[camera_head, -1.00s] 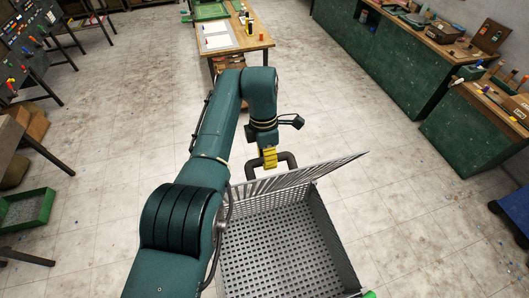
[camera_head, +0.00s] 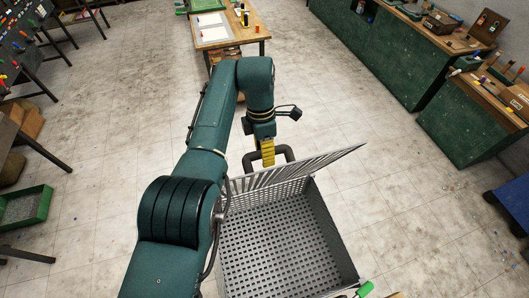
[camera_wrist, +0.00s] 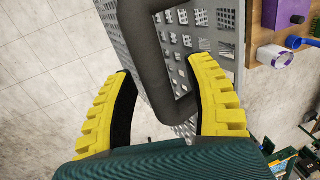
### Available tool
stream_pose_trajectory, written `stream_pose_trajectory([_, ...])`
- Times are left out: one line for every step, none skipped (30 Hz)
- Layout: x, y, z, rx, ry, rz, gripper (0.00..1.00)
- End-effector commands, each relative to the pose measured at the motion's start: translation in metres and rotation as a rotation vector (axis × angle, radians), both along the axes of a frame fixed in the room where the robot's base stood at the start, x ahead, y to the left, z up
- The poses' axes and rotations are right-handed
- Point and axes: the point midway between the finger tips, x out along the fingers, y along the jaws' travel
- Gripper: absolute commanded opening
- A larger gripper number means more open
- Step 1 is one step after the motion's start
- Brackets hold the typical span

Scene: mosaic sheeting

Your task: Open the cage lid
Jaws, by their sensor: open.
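The grey mesh cage (camera_head: 331,232) stands in front of me, and its perforated floor shows from above. Its barred lid (camera_head: 312,165) is raised and tilted at the cage's far side. A dark grey loop handle (camera_head: 288,153) sticks out beyond the lid. My gripper (camera_head: 268,153) is at this handle. In the wrist view, the yellow fingers of my gripper (camera_wrist: 162,75) are spread apart, with the handle (camera_wrist: 152,68) passing between and beyond them. I cannot tell whether either finger touches it. The mesh (camera_wrist: 208,42) shows behind the handle.
A wooden table (camera_head: 247,40) with papers stands beyond the cage. Green workbenches (camera_head: 385,60) line the right side. A green bin (camera_head: 25,208) lies at the left. A green-handled object (camera_head: 364,289) is by the cage's near right corner.

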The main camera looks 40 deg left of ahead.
Motion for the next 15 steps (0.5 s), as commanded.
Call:
stream_pose_trajectory([0.001,0.001,0.009,0.004,-0.006,0.0,0.53])
stream_pose_trajectory([0.001,0.001,0.015,0.005,-0.006,0.0,0.53])
stream_pose_trajectory([0.001,0.001,0.024,0.004,-0.007,0.0,0.53])
stream_pose_trajectory([0.002,0.001,0.031,0.005,-0.007,0.0,0.53])
stream_pose_trajectory([0.001,0.001,0.039,0.004,-0.007,0.0,0.53])
stream_pose_trajectory([0.001,0.001,0.048,0.004,-0.007,0.0,0.53])
stream_pose_trajectory([0.001,0.0,0.055,0.004,-0.006,0.0,0.53])
stream_pose_trajectory([0.001,0.0,0.062,0.004,-0.006,0.0,0.53])
stream_pose_trajectory([0.001,0.0,0.07,0.004,-0.006,0.0,0.53])
stream_pose_trajectory([0.001,0.0,0.075,0.003,-0.004,-0.001,0.53])
stream_pose_trajectory([0.001,0.0,0.08,0.002,-0.004,-0.001,0.53])
stream_pose_trajectory([0.001,0.0,0.085,0.002,-0.004,-0.001,0.53])
stream_pose_trajectory([0.001,0.0,0.088,0.002,-0.003,-0.001,0.53])
stream_pose_trajectory([0.001,0.0,0.09,0.002,-0.003,-0.001,0.53])
stream_pose_trajectory([0.0,0.0,0.092,0.001,-0.002,-0.001,0.53])
